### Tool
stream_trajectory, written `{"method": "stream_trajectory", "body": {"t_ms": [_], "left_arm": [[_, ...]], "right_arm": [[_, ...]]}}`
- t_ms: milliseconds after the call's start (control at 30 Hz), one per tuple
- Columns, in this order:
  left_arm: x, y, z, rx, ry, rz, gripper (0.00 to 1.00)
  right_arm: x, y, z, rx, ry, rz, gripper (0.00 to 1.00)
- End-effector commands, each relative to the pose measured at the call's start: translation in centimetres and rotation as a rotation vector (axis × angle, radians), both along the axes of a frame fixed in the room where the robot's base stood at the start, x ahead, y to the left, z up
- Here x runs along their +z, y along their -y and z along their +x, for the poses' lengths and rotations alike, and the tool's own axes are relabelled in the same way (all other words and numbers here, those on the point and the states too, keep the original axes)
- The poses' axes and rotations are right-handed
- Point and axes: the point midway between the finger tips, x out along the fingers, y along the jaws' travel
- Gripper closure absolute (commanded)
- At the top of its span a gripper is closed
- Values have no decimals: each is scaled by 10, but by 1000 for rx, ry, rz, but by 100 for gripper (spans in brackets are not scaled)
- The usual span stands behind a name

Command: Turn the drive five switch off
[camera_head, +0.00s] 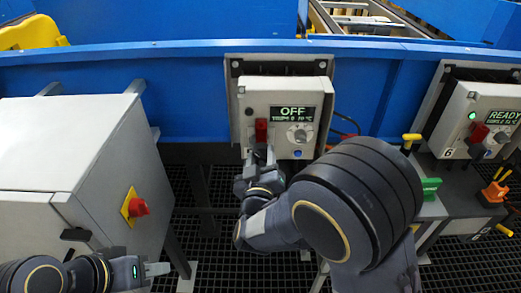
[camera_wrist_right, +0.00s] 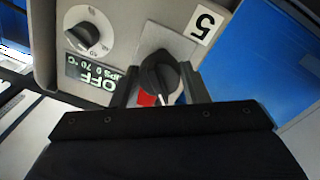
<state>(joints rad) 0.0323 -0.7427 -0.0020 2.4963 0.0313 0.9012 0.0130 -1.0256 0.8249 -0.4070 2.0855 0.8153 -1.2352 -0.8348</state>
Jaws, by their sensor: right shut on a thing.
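The drive five box (camera_head: 285,100) is a light grey unit on the blue beam, and its display (camera_head: 293,113) reads OFF. A label "5" (camera_wrist_right: 203,24) shows in the right wrist view. The drive five switch (camera_head: 261,130) shows red in the head view. In the right wrist view its dark knob (camera_wrist_right: 160,75) has a white pointer line, with red showing beside it. My right gripper (camera_head: 261,155) is shut on the switch, its fingers either side in the wrist view. My left gripper (camera_head: 157,269) is low at the left, away from the box; its jaw gap is unclear.
A round dial (camera_head: 300,134) and a blue button (camera_head: 297,153) are beside the switch. Drive box 6 (camera_head: 475,118) reads READY at the right. A grey cabinet (camera_head: 70,150) with a red knob (camera_head: 138,207) stands left. Green and yellow handles (camera_head: 431,186) are right of my arm.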

Motion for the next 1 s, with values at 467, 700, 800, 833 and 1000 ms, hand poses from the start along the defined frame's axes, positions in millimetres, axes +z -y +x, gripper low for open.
{"method": "stream_trajectory", "body": {"t_ms": [467, 700, 800, 833, 1000], "left_arm": [[37, 0, 0, 0, 0, 0, 64], [49, 0, 0, 0, 0, 0, 64], [52, 0, 0, 0, 0, 0, 64], [53, 0, 0, 0, 0, 0, 64], [57, 0, 0, 0, 0, 0, 64]], "right_arm": [[3, 2, 0, -1, -1, -454, 82], [2, 2, 0, 0, 0, -650, 82], [2, 2, 0, 2, 0, -715, 82], [2, 2, 0, 1, -1, -732, 82], [2, 3, 0, 1, -1, -808, 82]]}}
